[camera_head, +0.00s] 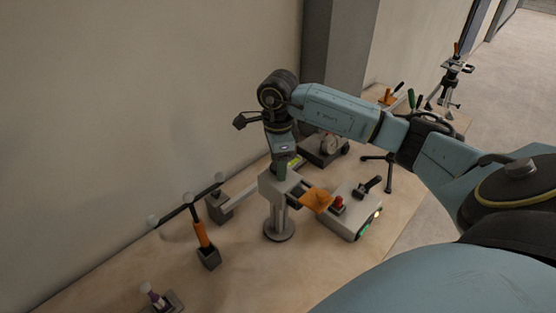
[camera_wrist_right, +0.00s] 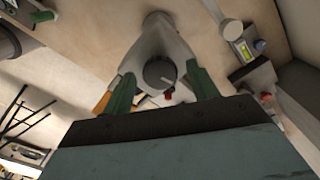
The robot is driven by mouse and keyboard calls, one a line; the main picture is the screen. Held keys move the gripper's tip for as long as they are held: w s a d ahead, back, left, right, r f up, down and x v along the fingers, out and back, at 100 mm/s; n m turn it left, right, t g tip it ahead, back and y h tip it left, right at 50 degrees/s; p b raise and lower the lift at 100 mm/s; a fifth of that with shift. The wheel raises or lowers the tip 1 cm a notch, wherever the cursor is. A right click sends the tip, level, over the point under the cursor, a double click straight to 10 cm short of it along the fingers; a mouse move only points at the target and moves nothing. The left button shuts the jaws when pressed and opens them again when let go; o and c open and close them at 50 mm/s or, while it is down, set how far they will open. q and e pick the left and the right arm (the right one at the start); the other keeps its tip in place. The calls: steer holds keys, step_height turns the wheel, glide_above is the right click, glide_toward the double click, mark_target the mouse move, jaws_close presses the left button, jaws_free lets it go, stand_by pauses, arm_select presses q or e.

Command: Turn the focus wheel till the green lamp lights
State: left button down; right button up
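In the head view, a pale grey stand (camera_head: 278,222) with a round base stands on the bench. My right gripper (camera_head: 281,170) points down at its top. In the right wrist view, a dark round wheel (camera_wrist_right: 159,73) with a white mark sits on the stand's body (camera_wrist_right: 157,38). The two green fingers of my right gripper (camera_wrist_right: 162,88) are apart, one on each side of the wheel, with gaps visible. A white box (camera_head: 345,222) to the right carries a green lamp (camera_head: 366,231) and a pale yellow glowing spot (camera_head: 376,214). My left gripper is not in view.
An orange plate (camera_head: 317,201) and a red knob (camera_head: 338,202) are close to the right of the stand. An orange-handled tool (camera_head: 201,234) stands in a dark holder to the left. A grey device (camera_head: 324,149) is behind. The wall runs along the left.

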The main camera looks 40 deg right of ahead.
steer(key=c, duration=0.9)
steer(key=shift+m, duration=1.3)
steer(key=shift+m+b, duration=0.45)
steer(key=shift+m, duration=1.25)
steer(key=o, duration=1)
steer(key=shift+c, duration=0.2)
